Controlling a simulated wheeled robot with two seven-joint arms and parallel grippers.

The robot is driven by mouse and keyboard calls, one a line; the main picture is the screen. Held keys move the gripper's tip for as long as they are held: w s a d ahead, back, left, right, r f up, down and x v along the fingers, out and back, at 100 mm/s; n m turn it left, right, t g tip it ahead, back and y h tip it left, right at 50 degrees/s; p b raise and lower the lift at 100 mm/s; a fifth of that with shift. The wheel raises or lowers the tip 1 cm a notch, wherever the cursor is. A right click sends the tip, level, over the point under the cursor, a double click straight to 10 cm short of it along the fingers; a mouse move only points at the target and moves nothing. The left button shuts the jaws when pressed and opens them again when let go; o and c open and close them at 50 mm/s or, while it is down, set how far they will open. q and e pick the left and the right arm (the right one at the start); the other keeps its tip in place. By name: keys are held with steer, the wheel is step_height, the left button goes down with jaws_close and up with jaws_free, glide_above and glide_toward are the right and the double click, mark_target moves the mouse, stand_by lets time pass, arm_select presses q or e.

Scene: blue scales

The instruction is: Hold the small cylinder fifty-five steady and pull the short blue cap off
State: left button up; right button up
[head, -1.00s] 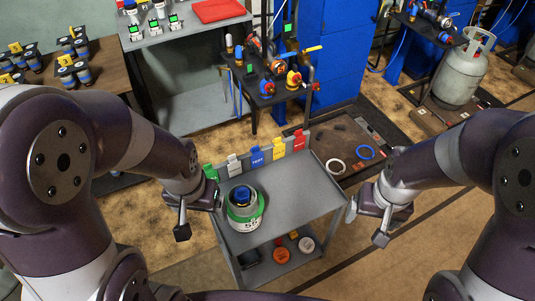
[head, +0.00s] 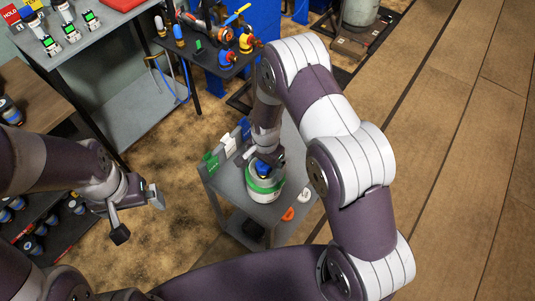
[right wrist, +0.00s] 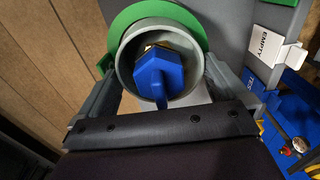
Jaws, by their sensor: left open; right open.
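The small cylinder fifty-five (head: 266,196), white with a green band, stands upright on the grey cart. The blue cap (head: 262,167) sits at its top, partly hidden by my right gripper. The right wrist view looks down on the blue cap (right wrist: 158,75) inside a grey round collar (right wrist: 126,60). My right gripper (right wrist: 162,68) is open, with one finger on each side of this collar. I cannot tell whether the fingers touch it. My left gripper (head: 138,214) is open and empty, left of the cart and well apart from the cylinder.
The grey cart (head: 232,190) has coloured tags on its back edge, including a green tag (head: 210,163) and a white one (right wrist: 277,49). A black rack (head: 60,240) stands below my left arm. Open floor lies right.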

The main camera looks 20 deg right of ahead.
steer(key=shift+a+f, duration=0.25)
steer(key=shift+d, duration=0.15)
steer(key=shift+c, duration=0.9)
steer(key=c, duration=1.1)
steer(key=shift+w, duration=0.1)
steer(key=o, duration=1.3)
steer(key=shift+r, duration=0.1)
